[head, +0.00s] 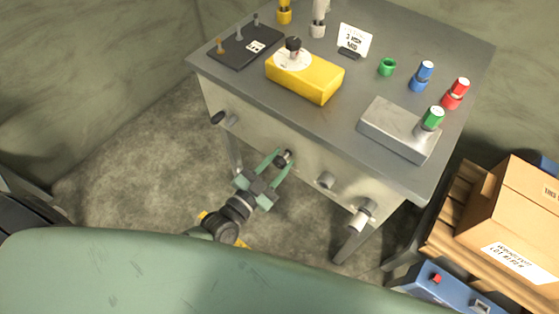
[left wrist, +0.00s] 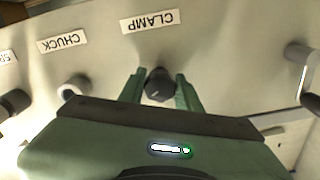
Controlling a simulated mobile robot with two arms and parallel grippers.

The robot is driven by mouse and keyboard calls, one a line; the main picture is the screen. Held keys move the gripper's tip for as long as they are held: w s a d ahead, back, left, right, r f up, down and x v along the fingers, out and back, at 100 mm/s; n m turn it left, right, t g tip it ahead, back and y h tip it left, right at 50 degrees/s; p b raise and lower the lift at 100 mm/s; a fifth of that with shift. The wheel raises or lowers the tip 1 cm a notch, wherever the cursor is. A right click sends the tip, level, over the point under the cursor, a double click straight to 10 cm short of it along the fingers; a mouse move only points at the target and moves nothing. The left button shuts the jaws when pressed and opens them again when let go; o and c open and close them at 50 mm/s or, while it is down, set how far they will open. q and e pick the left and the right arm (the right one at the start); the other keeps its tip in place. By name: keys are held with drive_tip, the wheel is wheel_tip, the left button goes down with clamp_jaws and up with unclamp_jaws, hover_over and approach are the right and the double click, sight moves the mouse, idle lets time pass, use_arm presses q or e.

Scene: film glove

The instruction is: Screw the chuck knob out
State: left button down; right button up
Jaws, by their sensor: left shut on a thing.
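The knob by the upside-down CHUCK label (left wrist: 62,43) is a pale grey round one (left wrist: 75,87), left of my gripper in the left wrist view. It shows in the head view as a grey knob (head: 325,180) on the bench front, right of my gripper. My left gripper (head: 280,161) is shut on a different knob, the dark one (left wrist: 159,86) by the CLAMP label (left wrist: 150,21). Its two green fingers flank this dark knob. My right gripper is not in view.
The bench front also carries a dark-ended handle (head: 220,118) at left and a pale knob (head: 362,214) at right. A yellow box (head: 305,77) and a metal block (head: 398,128) stand on the grey bench top. Cardboard boxes (head: 515,215) stand at right.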

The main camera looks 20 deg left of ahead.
use_arm(q)
drive_tip(key=n, duration=1.1)
drive_tip(key=shift+n, duration=0.3)
idle(0.5)
drive_tip(key=c, duration=1)
unclamp_jaws()
drive_tip(key=shift+s, duration=0.1)
drive_tip(key=v, duration=0.7)
drive_tip(key=shift+s+a+b, duration=0.15)
drive_tip(key=shift+s+b, duration=0.1)
drive_tip(key=shift+b, duration=0.1)
